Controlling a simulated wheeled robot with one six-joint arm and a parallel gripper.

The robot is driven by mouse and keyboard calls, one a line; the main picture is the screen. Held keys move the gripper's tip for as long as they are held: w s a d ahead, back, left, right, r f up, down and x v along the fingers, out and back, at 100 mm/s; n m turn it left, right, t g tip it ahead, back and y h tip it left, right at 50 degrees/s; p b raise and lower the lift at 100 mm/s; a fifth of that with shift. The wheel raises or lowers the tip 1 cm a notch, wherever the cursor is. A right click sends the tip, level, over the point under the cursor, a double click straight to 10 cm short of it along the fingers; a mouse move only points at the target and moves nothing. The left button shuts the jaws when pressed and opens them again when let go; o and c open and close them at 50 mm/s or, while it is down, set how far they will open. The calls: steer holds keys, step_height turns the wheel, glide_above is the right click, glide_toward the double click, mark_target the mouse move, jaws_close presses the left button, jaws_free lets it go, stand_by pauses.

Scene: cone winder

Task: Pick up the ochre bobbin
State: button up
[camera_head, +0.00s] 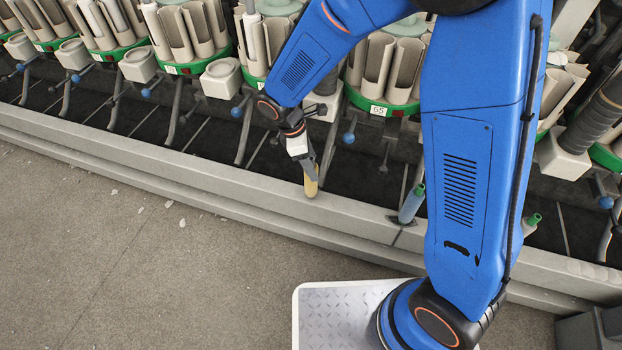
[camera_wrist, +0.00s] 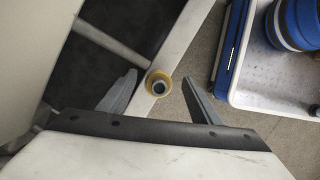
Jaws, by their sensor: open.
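The ochre bobbin (camera_head: 311,187) stands upright on the grey ledge along the foot of the winder. In the wrist view the bobbin (camera_wrist: 158,84) is seen from above, its round top and dark centre hole showing. It lies between the two spread fingers, a little ahead of their line. My gripper (camera_wrist: 158,98) is open, with a gap on each side of the bobbin. In the head view my gripper (camera_head: 307,172) is right above and beside the bobbin and hides part of it.
A blue-grey bobbin with a green top (camera_head: 411,204) stands on the ledge (camera_head: 230,184) to the right. Another green-topped bobbin (camera_head: 531,224) is farther right. The winder's green-ringed drums (camera_head: 383,104) line the back. The floor (camera_head: 130,240) in front is open.

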steer(key=shift+x, duration=2.25)
steer(key=shift+a, duration=0.1)
steer(key=c, duration=1)
steer(key=shift+r, duration=0.15)
